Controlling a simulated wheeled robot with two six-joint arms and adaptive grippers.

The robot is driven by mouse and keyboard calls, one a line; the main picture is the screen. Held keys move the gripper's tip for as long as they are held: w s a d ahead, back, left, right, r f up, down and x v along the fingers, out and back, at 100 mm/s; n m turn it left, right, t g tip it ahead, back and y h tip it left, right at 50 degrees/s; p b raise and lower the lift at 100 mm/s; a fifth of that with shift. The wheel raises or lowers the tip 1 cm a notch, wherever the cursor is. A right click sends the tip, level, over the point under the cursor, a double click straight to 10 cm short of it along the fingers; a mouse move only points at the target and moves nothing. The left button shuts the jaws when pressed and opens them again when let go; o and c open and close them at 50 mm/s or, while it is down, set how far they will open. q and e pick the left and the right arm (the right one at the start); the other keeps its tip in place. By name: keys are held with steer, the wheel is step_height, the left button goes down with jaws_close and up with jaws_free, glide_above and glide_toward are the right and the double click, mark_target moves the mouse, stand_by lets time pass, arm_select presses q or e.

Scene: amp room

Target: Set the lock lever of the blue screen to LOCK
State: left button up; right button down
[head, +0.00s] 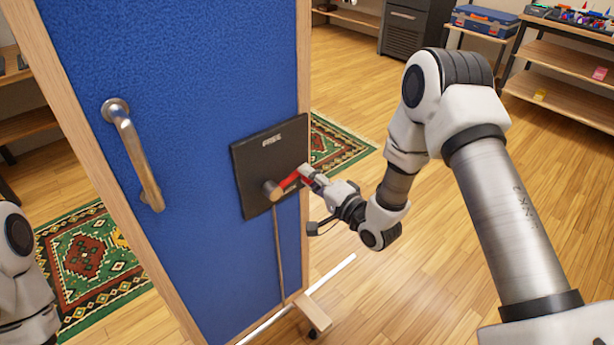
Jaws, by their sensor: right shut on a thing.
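The blue screen (200,70) stands upright in a wooden frame at the left and centre of the head view. A black plate (250,165) is mounted on its right side, with the word FREE near its top edge. The red lock lever (290,181) turns on a round metal hub on this plate and points right and slightly up. My right gripper (307,176) comes from the right and is shut on the lever's outer end. A LOCK marking cannot be read. My left gripper is out of view; only part of that arm shows at the left edge.
A metal pull handle (133,155) sticks out from the screen, left of the plate. A cord (279,250) hangs below the plate. The screen's foot (312,312) has a caster. Patterned rugs (85,265) lie on the wooden floor. Shelves stand at the back, with open floor between.

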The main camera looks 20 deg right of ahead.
steer(key=shift+d+f+m+b, duration=0.1)
steer(key=shift+f+m+b, duration=0.25)
steer(key=shift+f+m, duration=0.55)
steer(key=c, duration=0.9)
jaws_free()
steer(key=v, duration=1.2)
steer(key=shift+r, duration=0.1)
